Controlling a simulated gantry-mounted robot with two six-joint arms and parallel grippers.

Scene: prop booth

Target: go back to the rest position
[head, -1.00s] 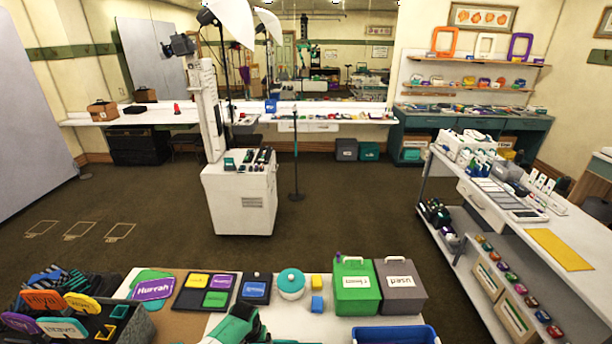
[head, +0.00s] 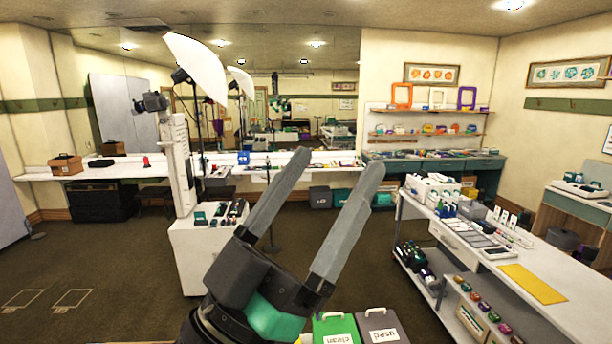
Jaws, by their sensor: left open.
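My left gripper (head: 326,205) is raised in the middle of the head view. Its two long grey fingers point up and to the right, wide apart, with nothing between them. My right gripper is not in view.
A green box labelled "clean" (head: 337,328) and a grey box labelled "used" (head: 381,327) show at the bottom edge. A white cart (head: 205,262) with a camera stand is behind on the left. A long shelf table (head: 500,268) stands at right.

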